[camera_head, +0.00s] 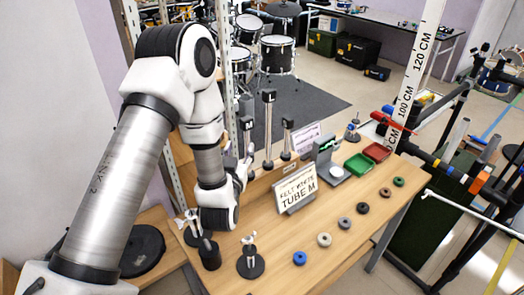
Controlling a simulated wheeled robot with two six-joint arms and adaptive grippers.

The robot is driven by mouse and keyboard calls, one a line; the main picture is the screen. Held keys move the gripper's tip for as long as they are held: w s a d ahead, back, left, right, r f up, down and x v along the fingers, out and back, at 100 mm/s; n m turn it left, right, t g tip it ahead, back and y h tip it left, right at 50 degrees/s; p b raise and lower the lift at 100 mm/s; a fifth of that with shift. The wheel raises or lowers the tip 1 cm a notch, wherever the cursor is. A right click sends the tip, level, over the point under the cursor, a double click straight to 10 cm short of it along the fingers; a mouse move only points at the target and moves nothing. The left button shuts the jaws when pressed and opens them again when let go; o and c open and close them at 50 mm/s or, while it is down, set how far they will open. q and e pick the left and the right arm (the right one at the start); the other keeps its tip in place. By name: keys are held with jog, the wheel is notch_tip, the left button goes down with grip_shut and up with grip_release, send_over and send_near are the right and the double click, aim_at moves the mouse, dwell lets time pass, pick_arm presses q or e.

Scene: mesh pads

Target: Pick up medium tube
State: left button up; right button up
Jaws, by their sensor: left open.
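The tube marked M (247,124) stands upright toward the back left of the wooden table, left of a taller tube marked L (268,98) and a shorter tube (287,125). My left gripper (243,163) is beside the lower part of the M tube, partly hidden behind my own wrist. It is open, and I cannot tell whether its fingers are around the tube. A sign (297,189) reading "TUBE M" stands on the table to the right of my wrist. My right gripper is not in view.
A row of coloured rings (344,223) lies along the table's right side. A scale-like device (326,160), a green tray (359,164) and a red tray (377,152) stand behind it. Small black-based stands (250,265) are near the front left.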

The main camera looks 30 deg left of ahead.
pick_arm(q)
notch_tip(320, 180, down, 3)
jog(key=b, duration=0.4)
send_over(249, 173)
jog(key=f, duration=0.4)
jog(key=shift+w+a, duration=0.2)
jog(key=shift+w, duration=0.05)
jog(key=shift+w+a+f, duration=0.1)
jog(key=shift+w+f, duration=0.1)
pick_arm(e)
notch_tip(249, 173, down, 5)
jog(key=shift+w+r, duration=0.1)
pick_arm(q)
jog(key=shift+r, duration=0.1)
grip_shut()
